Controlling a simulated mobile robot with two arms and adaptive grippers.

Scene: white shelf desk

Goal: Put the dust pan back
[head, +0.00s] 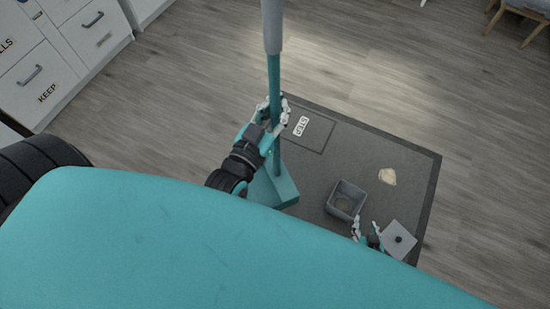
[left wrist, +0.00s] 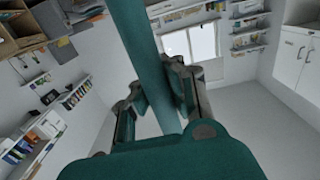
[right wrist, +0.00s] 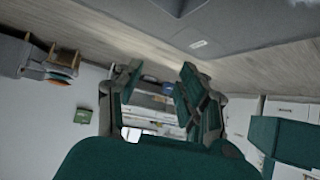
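The dust pan has a long upright teal handle (head: 274,85) with a grey upper grip and a teal pan (head: 285,192) at its foot, over the dark mat. My left gripper (head: 272,122) is around the handle above the pan. In the left wrist view the handle (left wrist: 150,60) runs between the two fingers, which lie close against it. My right gripper (head: 366,236) is low at the right, beside a grey square plate with a dark knob. In the right wrist view its fingers (right wrist: 158,95) are apart with nothing between them.
The dark mat (head: 425,175) carries a label reading STEP (head: 301,126), a grey open square bin (head: 346,198), a crumpled beige item (head: 387,176) and the grey plate (head: 401,239). White drawers (head: 35,75) stand at upper left. The wooden floor around the mat is largely clear.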

